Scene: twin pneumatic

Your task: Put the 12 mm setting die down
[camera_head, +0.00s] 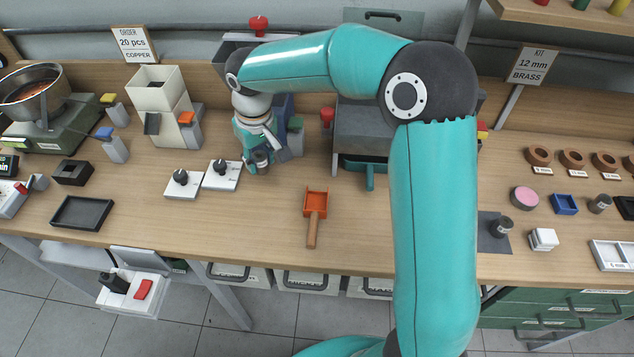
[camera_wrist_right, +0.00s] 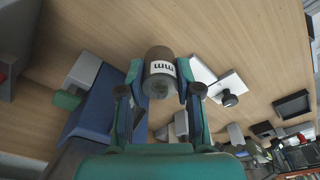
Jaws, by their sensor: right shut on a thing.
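The setting die (camera_wrist_right: 160,72) is a dark grey cylinder with a pale label; "mm" reads on it, but the number is not legible. My right gripper (camera_wrist_right: 160,88) is shut on it, one finger on each side. In the head view my right gripper (camera_head: 259,150) points down at the left-centre of the bench, with the dark die (camera_head: 262,159) at its tips. It is just right of a white plate with a black knob (camera_head: 222,172). I cannot tell whether the die touches the bench. My left gripper is not in view.
A blue block-like fixture (camera_head: 290,139) stands close right of the gripper. An orange scoop (camera_head: 315,205) lies on the bench. Another dark cylinder (camera_head: 501,227) stands on a grey mat (camera_head: 488,240) at right. Bench between the knobs and scoop is clear.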

